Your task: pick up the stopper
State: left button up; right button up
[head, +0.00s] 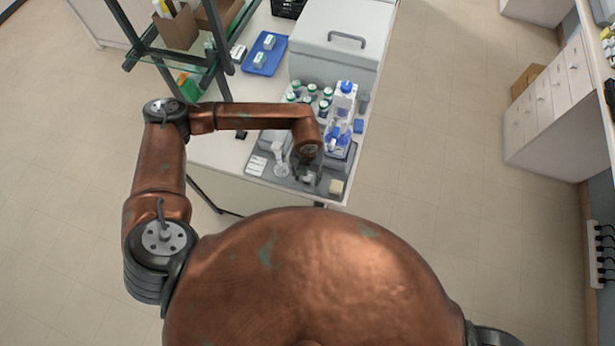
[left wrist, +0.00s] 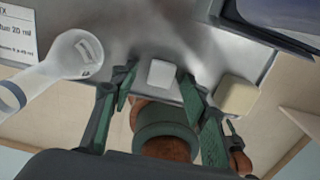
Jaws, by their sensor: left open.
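A small white block-like piece, which looks like the stopper (left wrist: 161,73), is on the grey metal surface in the left wrist view. My left gripper (left wrist: 157,76) is open, with one dark green finger on each side of this piece and a visible gap to both. In the head view the left gripper (head: 308,179) is over the front of the bench, and the arm and wrist hide the piece there. My right gripper is not in view.
A beige block (left wrist: 236,97) lies just right of the fingers, also seen in the head view (head: 336,187). A clear glass vessel (left wrist: 75,55) is at left. Behind are several capped bottles (head: 310,100) and a blue-white bottle (head: 344,100). The bench's front edge is close.

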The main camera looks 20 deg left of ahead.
pick_arm(q)
jog(key=shift+c, duration=0.3)
jog(key=c, duration=0.8)
jog(key=shift+r, duration=0.2)
